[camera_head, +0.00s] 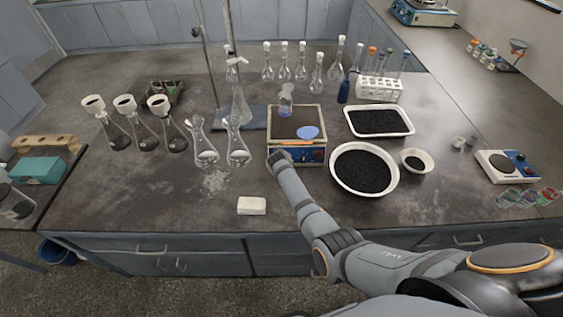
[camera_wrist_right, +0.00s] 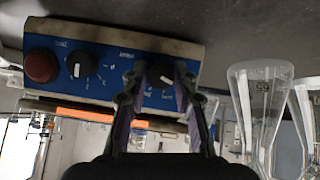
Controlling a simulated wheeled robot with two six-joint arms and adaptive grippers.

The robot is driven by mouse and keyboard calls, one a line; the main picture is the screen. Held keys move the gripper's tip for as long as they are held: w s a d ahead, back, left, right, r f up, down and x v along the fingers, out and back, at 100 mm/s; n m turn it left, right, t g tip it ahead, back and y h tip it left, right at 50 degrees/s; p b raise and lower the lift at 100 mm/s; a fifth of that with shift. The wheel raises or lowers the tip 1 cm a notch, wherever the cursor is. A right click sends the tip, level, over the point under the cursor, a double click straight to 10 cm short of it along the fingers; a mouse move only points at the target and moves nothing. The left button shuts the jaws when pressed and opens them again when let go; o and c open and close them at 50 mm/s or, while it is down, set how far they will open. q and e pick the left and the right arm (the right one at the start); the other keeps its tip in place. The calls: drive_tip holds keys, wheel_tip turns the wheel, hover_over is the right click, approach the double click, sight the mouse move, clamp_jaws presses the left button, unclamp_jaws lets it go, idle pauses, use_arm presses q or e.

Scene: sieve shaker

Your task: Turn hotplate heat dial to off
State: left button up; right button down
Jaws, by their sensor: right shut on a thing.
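The hotplate (camera_head: 297,135) stands in the middle of the bench with its control panel toward me. In the right wrist view its blue panel (camera_wrist_right: 110,58) carries a black dial (camera_wrist_right: 160,74) with a white pointer mark, a second black dial (camera_wrist_right: 82,65), and a red knob (camera_wrist_right: 41,66). The panel lettering is too small to read. My right gripper (camera_wrist_right: 163,88) has one finger on each side of the first dial and is shut on it. In the head view my right gripper (camera_head: 280,158) is at the hotplate's front left. My left gripper is not in view.
Glass flasks (camera_head: 237,145) stand close left of the hotplate. A round dish of black grains (camera_head: 364,168) and a rectangular tray (camera_head: 408,132) are to its right. A white block (camera_head: 252,205) lies near the front edge. A retort stand (camera_head: 228,121) is behind left.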

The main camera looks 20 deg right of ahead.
drive_tip(key=shift+n+h, duration=0.3)
idle(0.4)
drive_tip(key=c, duration=1)
unclamp_jaws()
drive_tip(key=shift+c, duration=0.2)
drive_tip(key=shift+r, duration=0.3)
wheel_tip(320, 180, up, 9)
drive_tip(key=shift+r, duration=0.15)
